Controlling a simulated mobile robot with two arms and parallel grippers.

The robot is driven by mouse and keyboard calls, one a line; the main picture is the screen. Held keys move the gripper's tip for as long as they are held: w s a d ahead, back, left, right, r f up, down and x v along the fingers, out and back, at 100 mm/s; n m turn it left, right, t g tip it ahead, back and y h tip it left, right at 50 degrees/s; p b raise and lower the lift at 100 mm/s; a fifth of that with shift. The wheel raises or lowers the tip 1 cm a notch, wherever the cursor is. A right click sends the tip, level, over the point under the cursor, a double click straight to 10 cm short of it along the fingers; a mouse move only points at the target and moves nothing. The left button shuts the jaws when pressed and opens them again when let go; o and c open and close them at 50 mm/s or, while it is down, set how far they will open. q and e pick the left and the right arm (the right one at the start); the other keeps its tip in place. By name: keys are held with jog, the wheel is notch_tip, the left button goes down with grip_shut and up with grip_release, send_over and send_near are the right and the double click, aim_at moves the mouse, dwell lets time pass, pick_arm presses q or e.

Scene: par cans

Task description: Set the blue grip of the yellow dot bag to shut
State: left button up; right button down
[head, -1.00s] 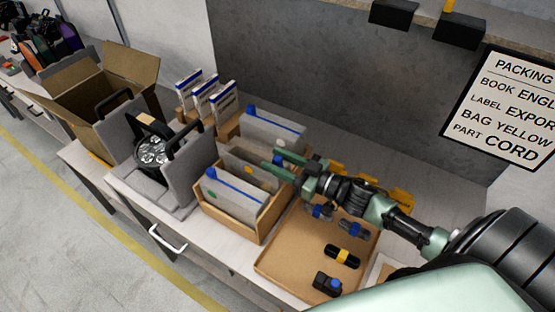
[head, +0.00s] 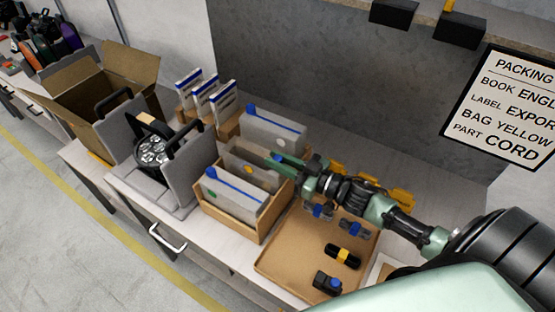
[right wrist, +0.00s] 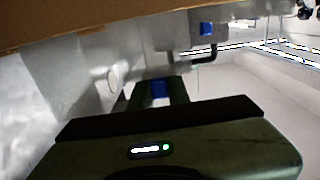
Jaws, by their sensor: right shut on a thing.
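The yellow dot bag (head: 240,161) is the middle one of three grey bags standing in an open cardboard box (head: 238,232). Its yellow dot faces the front. My right gripper (head: 279,160) is at the right end of this bag's top edge, with its fingers shut on the small blue grip (head: 277,155). In the right wrist view the blue grip (right wrist: 159,88) shows between the fingertips. The fingers hide part of the grip and of the bag's upper right corner. My left gripper is not in view.
A front bag (head: 230,198) with a green dot and a back bag (head: 270,132) stand close on either side, both with blue strips. A cardboard tray (head: 300,255) with small parts lies at right. A grey case (head: 200,165) stands left, books (head: 205,95) behind.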

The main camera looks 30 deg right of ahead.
aim_at(262, 158)
dwell(0.7)
jog(key=x, duration=0.5)
jog(key=shift+w, duration=0.1)
jog(key=c, duration=1.3)
grip_release()
jog(key=b+v, duration=0.2)
jog(key=v, duration=0.5)
jog(key=shift+f, duration=0.1)
jog(key=shift+s+d+b, duration=0.25)
jog(key=shift+s+b, duration=0.05)
jog(key=shift+s, duration=0.15)
jog(key=shift+r, duration=0.2)
